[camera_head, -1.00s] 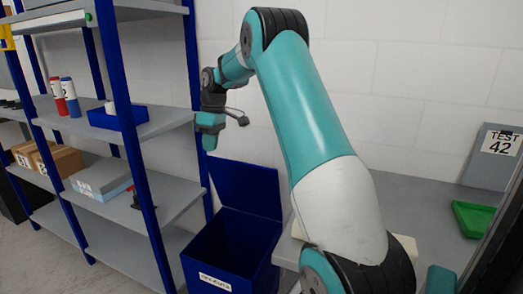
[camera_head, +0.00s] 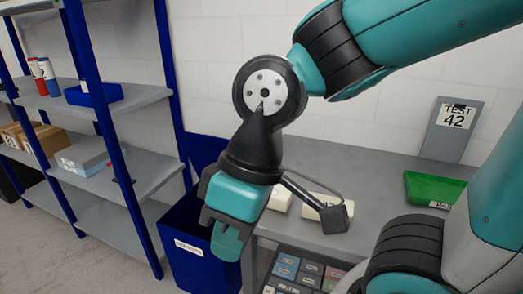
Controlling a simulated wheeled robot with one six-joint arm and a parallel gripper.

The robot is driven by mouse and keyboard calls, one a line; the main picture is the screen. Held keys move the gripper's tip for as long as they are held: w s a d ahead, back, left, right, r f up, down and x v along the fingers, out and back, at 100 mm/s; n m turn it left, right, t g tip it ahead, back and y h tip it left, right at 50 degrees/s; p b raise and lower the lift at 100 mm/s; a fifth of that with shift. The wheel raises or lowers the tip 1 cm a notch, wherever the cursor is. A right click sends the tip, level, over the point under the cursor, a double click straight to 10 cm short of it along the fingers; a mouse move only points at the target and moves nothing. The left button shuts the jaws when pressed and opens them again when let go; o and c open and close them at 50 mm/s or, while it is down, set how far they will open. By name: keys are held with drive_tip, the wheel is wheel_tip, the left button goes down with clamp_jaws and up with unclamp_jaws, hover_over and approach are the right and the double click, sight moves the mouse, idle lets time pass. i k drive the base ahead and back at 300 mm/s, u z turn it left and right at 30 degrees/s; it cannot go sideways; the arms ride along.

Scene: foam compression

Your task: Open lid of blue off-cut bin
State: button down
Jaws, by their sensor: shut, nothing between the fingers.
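The blue off-cut bin (camera_head: 190,265) stands on the floor between the shelf rack and the table, with a white label on its front. Its blue lid (camera_head: 204,148) is raised and leans up at the back, so the bin is open. My arm and gripper hide the bin's right part and part of the lid. My gripper (camera_head: 228,245) points down in front of the bin's right side, much closer to the camera. Its fingers are shut with nothing between them.
A blue-framed shelf rack (camera_head: 165,90) with grey shelves stands at the left. The grey table (camera_head: 385,190) at the right holds pale foam blocks (camera_head: 318,205), a green tray (camera_head: 432,188) and a "TEST 42" board (camera_head: 455,125).

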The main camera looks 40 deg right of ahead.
sight(203, 150)
drive_tip(key=z, duration=0.3)
drive_tip(key=k, duration=0.55)
drive_tip(key=u, duration=0.75)
drive_tip(key=i, duration=0.65)
drive_tip(key=u, duration=0.7)
drive_tip(key=i, duration=1.4)
drive_tip(key=z, duration=1.15)
drive_tip(key=i, duration=0.45)
drive_tip(key=z, duration=0.35)
